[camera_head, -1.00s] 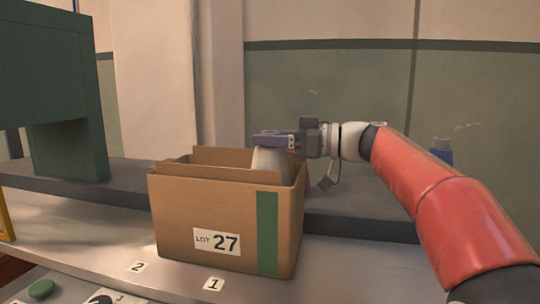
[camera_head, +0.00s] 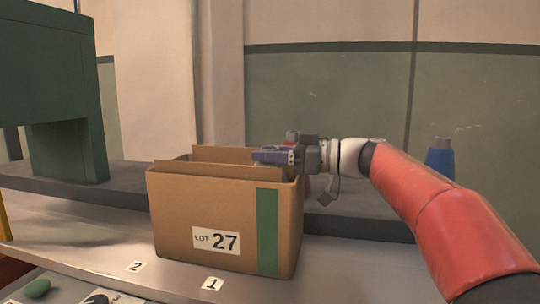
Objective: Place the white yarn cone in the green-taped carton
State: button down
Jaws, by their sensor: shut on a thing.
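The green-taped carton (camera_head: 180,215) stands open-topped on the ledge, with a vertical green strip on its front and a "LOT 27" label. My gripper (camera_head: 272,157) is over the carton's right part, its fingers level with the top flaps. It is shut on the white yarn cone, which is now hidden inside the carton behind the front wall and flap. I cannot see whether the cone touches the carton's floor.
A blue object with a grey top (camera_head: 440,155) stands at the back right behind my arm. A dark green machine (camera_head: 50,80) is at the left. Number markers 1 (camera_head: 213,284) and 2 (camera_head: 135,267) lie before the carton. The ledge left of it is clear.

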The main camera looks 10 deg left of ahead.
jog(key=c, duration=0.9)
grip_release()
jog(key=shift+f, duration=0.1)
jog(key=shift+r+p, duration=0.75)
jog(key=shift+p, duration=0.15)
jog(key=s+d+b, duration=0.1)
jog(key=d, duration=1.1)
jog(key=shift+f, duration=0.15)
